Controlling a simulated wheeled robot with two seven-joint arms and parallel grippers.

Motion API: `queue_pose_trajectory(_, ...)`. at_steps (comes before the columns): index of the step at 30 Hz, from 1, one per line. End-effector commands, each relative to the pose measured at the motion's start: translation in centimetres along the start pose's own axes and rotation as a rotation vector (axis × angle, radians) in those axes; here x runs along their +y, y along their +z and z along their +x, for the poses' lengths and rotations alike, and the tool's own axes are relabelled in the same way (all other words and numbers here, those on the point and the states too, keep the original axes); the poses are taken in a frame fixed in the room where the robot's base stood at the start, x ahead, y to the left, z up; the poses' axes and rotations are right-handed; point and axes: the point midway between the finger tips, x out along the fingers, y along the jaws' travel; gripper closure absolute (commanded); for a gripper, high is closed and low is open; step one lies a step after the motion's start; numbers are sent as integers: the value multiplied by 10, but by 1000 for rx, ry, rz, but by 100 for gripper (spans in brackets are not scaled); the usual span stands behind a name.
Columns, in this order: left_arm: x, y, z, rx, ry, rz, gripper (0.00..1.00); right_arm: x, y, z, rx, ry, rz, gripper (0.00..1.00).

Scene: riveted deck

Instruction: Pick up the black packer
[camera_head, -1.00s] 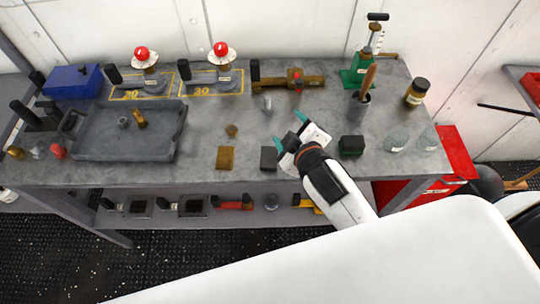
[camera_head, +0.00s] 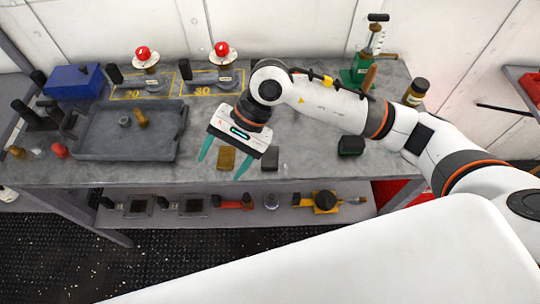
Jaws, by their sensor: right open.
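The black packer (camera_head: 270,160) appears to be the small dark flat block lying near the front edge of the grey bench. A brown-yellow block (camera_head: 226,158) of similar size lies just left of it. My right gripper (camera_head: 223,160) is open with its teal fingers pointing down toward the bench front. In the picture the fingers lie on either side of the brown-yellow block, and the black packer is just right of the right finger. Nothing is held. I cannot tell how high the fingertips are above the bench. My left gripper is not in view.
A grey tray (camera_head: 100,151) with small fittings stands to the left. A dark green-black block (camera_head: 351,146) sits to the right, below my forearm. Red-knobbed fixtures (camera_head: 143,54) and a green stand (camera_head: 359,72) are at the back. A lower shelf (camera_head: 285,214) holds tools.

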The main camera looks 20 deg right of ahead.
Motion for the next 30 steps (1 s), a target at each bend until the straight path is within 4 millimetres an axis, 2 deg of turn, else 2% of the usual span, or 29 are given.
queue_pose_trajectory(1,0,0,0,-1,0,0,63,-13,24,-11,-108,-100,-56,33)
queue_pose_trajectory(4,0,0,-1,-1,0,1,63,-37,61,-34,-270,-282,-135,33)
queue_pose_trajectory(6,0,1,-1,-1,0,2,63,-48,79,-50,-345,-375,-161,33)
queue_pose_trajectory(10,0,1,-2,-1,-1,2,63,-59,93,-65,-409,-466,-181,33)
queue_pose_trajectory(13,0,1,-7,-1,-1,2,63,-65,99,-60,-416,-481,-181,33)
queue_pose_trajectory(21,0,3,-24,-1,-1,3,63,-82,118,-22,-412,-478,-180,33)
queue_pose_trajectory(26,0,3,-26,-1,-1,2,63,-86,123,-12,-414,-476,-183,33)
queue_pose_trajectory(30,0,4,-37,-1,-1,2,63,-90,131,-4,-412,-477,-179,33)
